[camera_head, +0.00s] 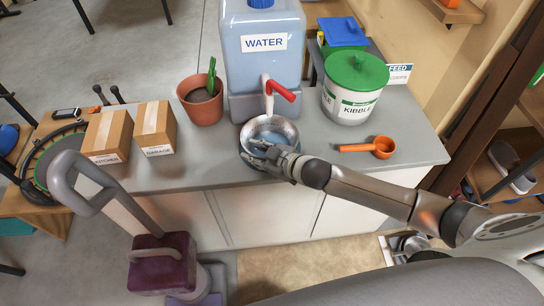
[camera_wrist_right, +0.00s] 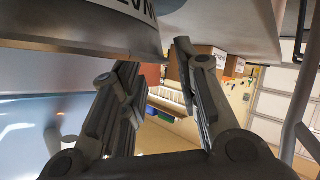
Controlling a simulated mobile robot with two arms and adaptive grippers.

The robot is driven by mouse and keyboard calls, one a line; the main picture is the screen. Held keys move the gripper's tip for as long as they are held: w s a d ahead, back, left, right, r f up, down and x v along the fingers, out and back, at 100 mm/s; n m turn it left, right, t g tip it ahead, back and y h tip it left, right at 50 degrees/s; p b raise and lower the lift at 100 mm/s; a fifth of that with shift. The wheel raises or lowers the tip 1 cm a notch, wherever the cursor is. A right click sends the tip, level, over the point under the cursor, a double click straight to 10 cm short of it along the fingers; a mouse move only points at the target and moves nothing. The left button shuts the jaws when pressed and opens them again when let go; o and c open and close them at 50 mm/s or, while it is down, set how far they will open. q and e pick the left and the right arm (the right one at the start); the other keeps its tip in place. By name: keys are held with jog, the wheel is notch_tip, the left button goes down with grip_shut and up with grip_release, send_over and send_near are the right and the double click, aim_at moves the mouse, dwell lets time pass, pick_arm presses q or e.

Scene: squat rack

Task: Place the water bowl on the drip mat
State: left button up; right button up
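The metal water bowl (camera_head: 282,127) stands on the grey counter, below the red-handled tap of the water tank. Something blue shows around its lower part, and I cannot tell whether it is a mat or part of the bowl. My right gripper (camera_head: 268,156) is at the bowl's near side and covers part of it. In the right wrist view the fingers (camera_wrist_right: 155,85) are spread apart. A pale blue-grey curved surface (camera_wrist_right: 40,110), likely the bowl, lies at the left there; contact is unclear. I cannot identify the drip mat with certainty. My left gripper is out of view.
The water tank (camera_head: 262,50) stands behind the bowl. A plant pot (camera_head: 201,105) and cardboard boxes (camera_head: 155,125) are to the left. A kibble tub (camera_head: 350,100) and orange scoop (camera_head: 382,147) are to the right. Another metal bowl (camera_head: 412,242) is low at the right.

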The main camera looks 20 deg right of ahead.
jog(key=v, duration=1)
jog(key=shift+s+d+r+b, duration=0.2)
jog(key=shift+s+b, duration=0.1)
jog(key=shift+b, duration=0.1)
